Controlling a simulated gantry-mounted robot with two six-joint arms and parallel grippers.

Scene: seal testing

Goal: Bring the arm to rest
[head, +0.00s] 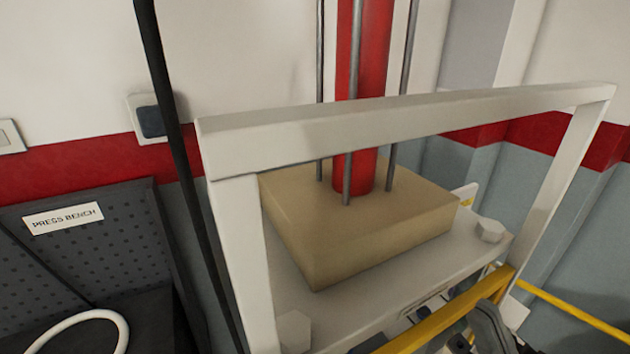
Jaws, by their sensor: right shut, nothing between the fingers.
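Part of my right gripper (484,332) shows dark at the bottom edge, right of centre. It is below the front of the press and behind or beside a yellow bar, and most of it is cut off by the frame. It is shut and I see nothing held in it. My left gripper is not in view.
A white press frame (400,122) surrounds a tan block (365,235) on a pale plate (345,305), with a red column (362,60) and thin rods above. A yellow bar (450,320) crosses close to my right gripper. A dark panel (110,240) labelled PRESS BENCH stands left.

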